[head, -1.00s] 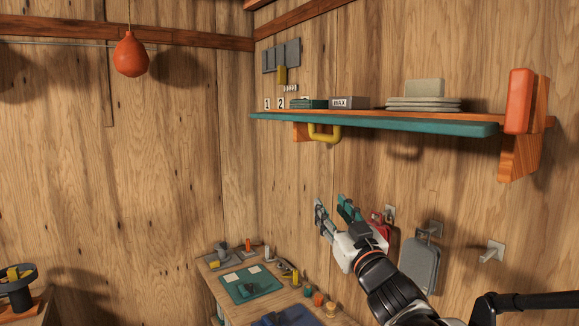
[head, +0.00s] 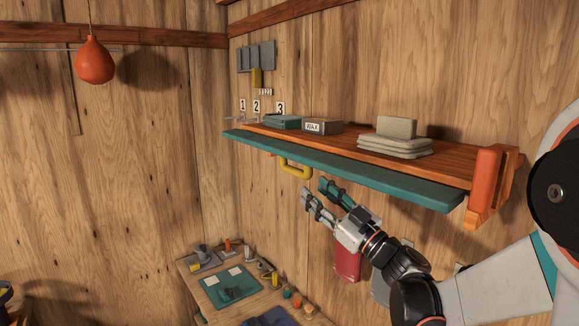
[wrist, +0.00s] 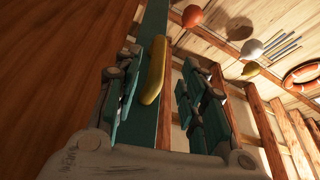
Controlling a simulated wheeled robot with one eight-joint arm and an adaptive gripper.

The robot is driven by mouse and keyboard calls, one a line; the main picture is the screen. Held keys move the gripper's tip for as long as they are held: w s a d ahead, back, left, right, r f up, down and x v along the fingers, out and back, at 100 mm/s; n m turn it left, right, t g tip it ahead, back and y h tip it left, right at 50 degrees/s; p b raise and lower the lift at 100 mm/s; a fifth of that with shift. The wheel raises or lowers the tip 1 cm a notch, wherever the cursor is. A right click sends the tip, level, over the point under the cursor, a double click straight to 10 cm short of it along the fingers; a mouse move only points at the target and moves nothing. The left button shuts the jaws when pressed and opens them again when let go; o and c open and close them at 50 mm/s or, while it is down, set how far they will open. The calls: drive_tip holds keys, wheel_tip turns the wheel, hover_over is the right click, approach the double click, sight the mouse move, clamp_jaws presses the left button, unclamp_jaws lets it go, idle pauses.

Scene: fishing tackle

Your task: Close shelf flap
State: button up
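The shelf flap (head: 340,172) is a long teal board along the front edge of the wooden shelf (head: 420,166). It lies out roughly flat, with the shelf top visible behind it. A yellow handle (head: 297,170) hangs under its left part. My gripper (head: 316,189) is open and empty, just below and right of the handle in the head view. In the wrist view the teal flap (wrist: 152,22) runs up the picture and the yellow handle (wrist: 153,70) shows between the parted fingers (wrist: 158,88). I cannot tell if they touch it.
On the shelf are teal boxes (head: 282,122), a grey WAX box (head: 322,126) and stacked pale slabs (head: 394,146). An orange block (head: 484,178) stands at the shelf's right end. A red item (head: 347,264) hangs below my gripper. A workbench (head: 190,282) stands lower left.

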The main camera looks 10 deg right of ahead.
sight(291, 170)
drive_tip(key=p+x, duration=0.2)
drive_tip(key=x, duration=0.8)
drive_tip(key=shift+w+a+r, duration=0.1)
drive_tip(key=shift+w+r, duration=0.05)
drive_tip(key=shift+w, duration=0.15)
drive_tip(key=shift+c, duration=0.3)
clamp_jaws()
